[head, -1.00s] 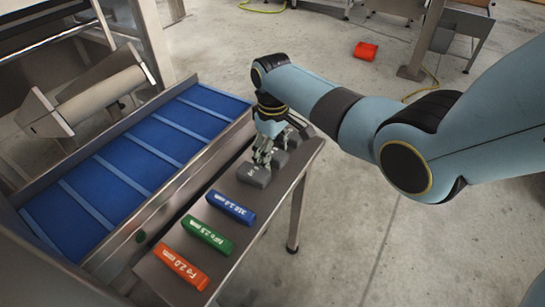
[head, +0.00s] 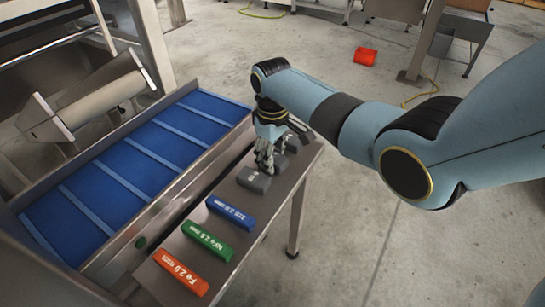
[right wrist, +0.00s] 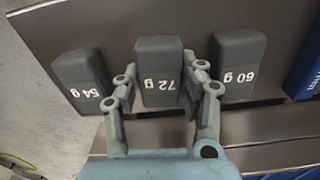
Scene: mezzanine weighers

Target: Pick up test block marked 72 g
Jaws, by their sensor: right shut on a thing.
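The dark grey test block marked 72 g (right wrist: 159,72) lies in the middle of a row of three in the right wrist view. My right gripper (right wrist: 161,82) is shut on it, one finger on each side. The head view shows this gripper (head: 266,160) low over the bench, largely hiding the 72 g block. The block marked 60 g (right wrist: 236,66) is to its right in the wrist view and shows in the head view (head: 253,180). The block marked 54 g (right wrist: 82,79) is to its left. My left gripper is not in view.
Blue (head: 230,213), green (head: 207,240) and orange (head: 180,272) test pieces lie along the narrow metal bench (head: 266,218), nearer than the blocks. A blue belt conveyor (head: 130,165) runs beside it on the left. A red item (head: 365,56) lies on the open floor.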

